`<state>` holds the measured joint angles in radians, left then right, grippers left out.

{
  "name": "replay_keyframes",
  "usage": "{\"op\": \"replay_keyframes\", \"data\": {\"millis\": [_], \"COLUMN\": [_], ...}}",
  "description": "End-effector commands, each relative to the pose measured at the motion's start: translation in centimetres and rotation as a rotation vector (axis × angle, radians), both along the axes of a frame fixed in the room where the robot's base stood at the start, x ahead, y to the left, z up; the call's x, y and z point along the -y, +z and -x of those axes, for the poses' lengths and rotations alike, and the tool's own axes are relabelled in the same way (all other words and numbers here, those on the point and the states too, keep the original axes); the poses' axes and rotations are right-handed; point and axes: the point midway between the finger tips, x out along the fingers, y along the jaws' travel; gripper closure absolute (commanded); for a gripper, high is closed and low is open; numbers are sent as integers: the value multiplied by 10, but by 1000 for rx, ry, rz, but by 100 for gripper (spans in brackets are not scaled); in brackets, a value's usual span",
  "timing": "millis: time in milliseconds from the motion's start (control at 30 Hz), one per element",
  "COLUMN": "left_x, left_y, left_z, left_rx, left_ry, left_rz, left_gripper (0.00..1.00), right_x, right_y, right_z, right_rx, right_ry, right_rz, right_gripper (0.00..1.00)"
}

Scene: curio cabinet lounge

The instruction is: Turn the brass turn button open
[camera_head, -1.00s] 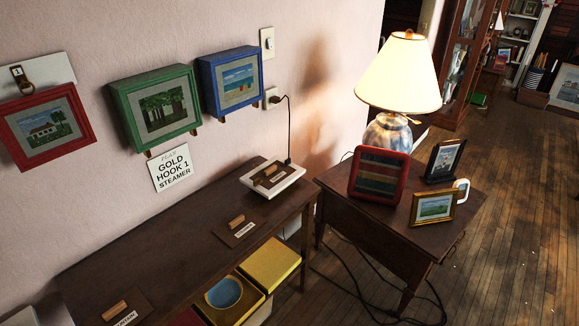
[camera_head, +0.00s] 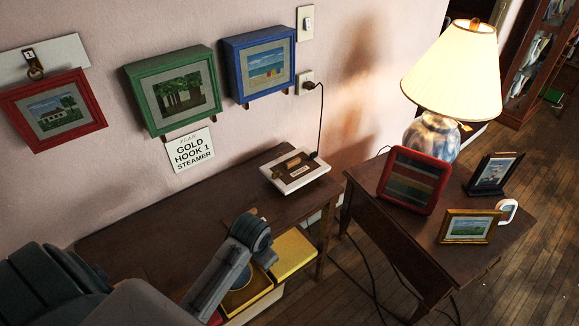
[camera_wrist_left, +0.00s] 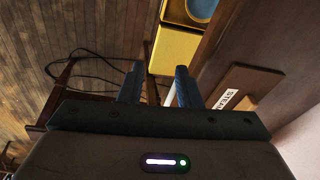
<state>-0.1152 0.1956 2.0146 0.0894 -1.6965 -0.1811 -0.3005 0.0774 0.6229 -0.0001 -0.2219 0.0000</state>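No part is clearly recognisable as a brass turn button. A small brown bar (camera_head: 295,160) sits on a labelled dark plate on a white board (camera_head: 316,171) at the console table's far end. My left arm covers part of the console in the head view. My right gripper is not in view.
Red (camera_head: 91,87), green (camera_head: 215,70) and blue (camera_head: 230,62) framed pictures hang above the console (camera_head: 150,232). A yellow tray (camera_wrist_left: 172,50) and blue bowl (camera_wrist_left: 201,8) show below it. A side table (camera_head: 400,225) bears a lamp (camera_head: 452,75) and frames.

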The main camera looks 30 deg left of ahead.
Motion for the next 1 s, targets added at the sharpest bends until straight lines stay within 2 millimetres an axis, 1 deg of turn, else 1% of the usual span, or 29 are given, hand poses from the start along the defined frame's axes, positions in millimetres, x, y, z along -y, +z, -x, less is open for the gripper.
{"op": "replay_keyframes", "data": {"millis": [33, 133, 267, 367, 467, 500, 567, 600, 700, 833, 900, 1000], "left_x": [-3, -10, -21, -33, -49, -56, -67, -74, -90, -107, -113, -118], "left_y": [4, 8, 14, 22, 38, 46, 60, 71, 99, 133, 146, 158], "left_z": [-11, -30, -61, -93, -132, -148, -170, -184, -216, -244, -253, -261], "left_rx": [-4, -20, -42, -66, -93, -108, -126, -138, -164, -189, -199, -206], "left_ry": [-7, -21, -39, -55, -74, -80, -90, -97, -113, -130, -137, -143], "left_rz": [-4, -9, -15, -16, -15, -12, -3, 2, 22, 53, 66, 78], "left_gripper": [69, 69, 69, 69, 69, 69, 69, 69, 69, 69, 69, 69], "right_x": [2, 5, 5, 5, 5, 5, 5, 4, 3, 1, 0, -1], "right_y": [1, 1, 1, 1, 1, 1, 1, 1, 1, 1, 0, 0], "right_z": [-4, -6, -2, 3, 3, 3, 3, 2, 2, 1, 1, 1], "right_rx": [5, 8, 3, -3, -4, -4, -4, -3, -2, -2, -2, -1], "right_ry": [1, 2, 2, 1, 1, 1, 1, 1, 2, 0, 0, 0], "right_rz": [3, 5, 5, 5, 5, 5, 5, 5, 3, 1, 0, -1], "right_gripper": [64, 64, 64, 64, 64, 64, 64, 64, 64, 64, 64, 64]}}
